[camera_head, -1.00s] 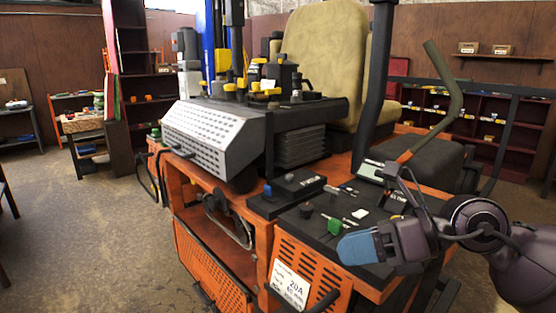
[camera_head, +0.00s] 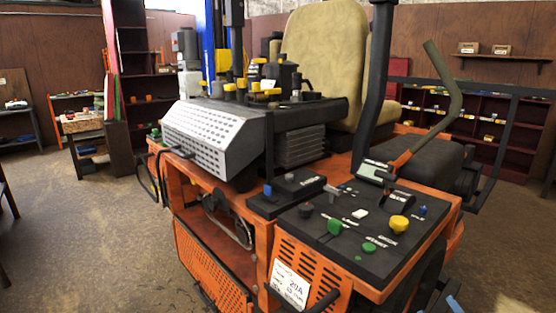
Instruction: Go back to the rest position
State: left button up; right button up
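The orange mower (camera_head: 262,232) fills the middle of the view. Its black control panel (camera_head: 325,245) carries a yellow knob (camera_head: 399,225), a green knob (camera_head: 335,227), a second green button (camera_head: 369,247) and a small blue knob (camera_head: 422,210). Only a small part of my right gripper (camera_head: 453,303), with a blue tip, shows at the bottom edge, below and right of the panel and apart from it. Whether it is open or shut is hidden. My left gripper is out of view.
A beige seat (camera_head: 322,62) and an olive-handled lever (camera_head: 444,95) rise behind the panel. Dark red shelves (camera_head: 500,140) stand at the back right. A workbench (camera_head: 82,125) is at the left. The floor (camera_head: 85,225) left of the mower is clear.

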jog(key=s+f+m+g+y, duration=0.1)
jog(key=s+f+m+g, duration=0.5)
jog(key=s+f+g, duration=1.1)
jog(key=w+f+t, duration=0.3)
jog(key=f+t, duration=0.8)
jog(key=shift+a+n+t+y, duration=0.15)
jog(key=shift+n+t+y, duration=0.15)
jog(key=shift+y, duration=0.1)
jog(key=shift+w, duration=0.1)
dwell(0.4)
